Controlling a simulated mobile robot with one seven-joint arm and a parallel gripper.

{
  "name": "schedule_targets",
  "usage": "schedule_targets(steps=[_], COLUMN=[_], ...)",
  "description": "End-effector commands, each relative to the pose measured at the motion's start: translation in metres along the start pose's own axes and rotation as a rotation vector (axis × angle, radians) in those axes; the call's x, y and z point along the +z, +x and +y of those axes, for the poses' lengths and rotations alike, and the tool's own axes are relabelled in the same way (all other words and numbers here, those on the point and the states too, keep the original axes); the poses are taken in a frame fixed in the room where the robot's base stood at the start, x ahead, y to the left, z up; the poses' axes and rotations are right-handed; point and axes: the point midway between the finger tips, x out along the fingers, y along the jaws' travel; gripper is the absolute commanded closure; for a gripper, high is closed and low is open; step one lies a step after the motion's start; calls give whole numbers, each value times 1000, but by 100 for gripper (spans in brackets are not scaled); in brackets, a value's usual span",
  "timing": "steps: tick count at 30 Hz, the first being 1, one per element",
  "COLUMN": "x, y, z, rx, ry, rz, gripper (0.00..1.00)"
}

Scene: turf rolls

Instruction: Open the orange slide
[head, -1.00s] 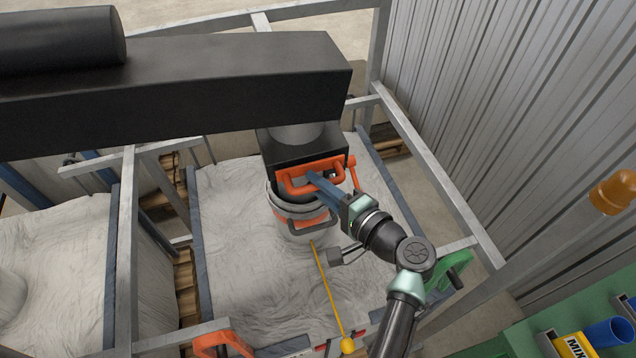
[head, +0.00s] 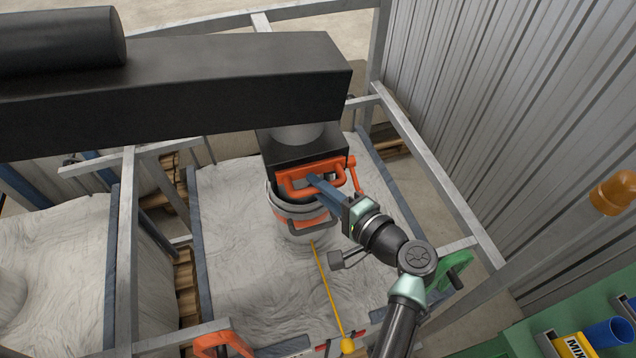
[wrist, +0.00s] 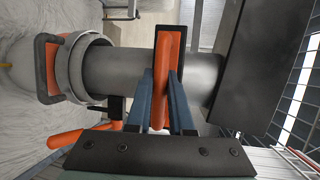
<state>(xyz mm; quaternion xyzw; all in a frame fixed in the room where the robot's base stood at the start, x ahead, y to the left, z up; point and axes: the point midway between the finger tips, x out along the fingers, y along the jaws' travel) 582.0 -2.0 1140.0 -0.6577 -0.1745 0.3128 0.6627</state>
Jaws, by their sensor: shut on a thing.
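The orange slide (head: 296,180) is a gate with a looped handle under the black box-shaped spout in the head view. In the wrist view its orange bar (wrist: 168,45) stands upright between my two blue fingers. My gripper (head: 314,180) is shut on this handle, coming from the lower right in the head view. A grey pipe (wrist: 115,70) runs behind the bar in the wrist view. Its lower end meets a collar with an orange band, above the white bulk bag (head: 240,270). The fingers hide part of the handle.
A grey metal frame (head: 435,180) surrounds the bag. A thick black beam (head: 200,85) crosses above. A yellow rod (head: 328,295) with a ball end hangs low, near my arm. A corrugated wall (head: 500,120) stands to the right.

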Motion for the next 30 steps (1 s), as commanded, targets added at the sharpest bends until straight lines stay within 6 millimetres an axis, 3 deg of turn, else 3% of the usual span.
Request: schedule_targets(steps=[9, 12, 24, 25, 30], x=[27, 33, 37, 37, 37], y=[-68, -82, -90, -90, -90], z=[16, 19, 20, 20, 20], rx=[5, 4, 2, 2, 1], ry=[6, 3, 2, 1, 1], rz=[4, 2, 1, 1, 1], gripper=[100, 100, 100, 77, 50])
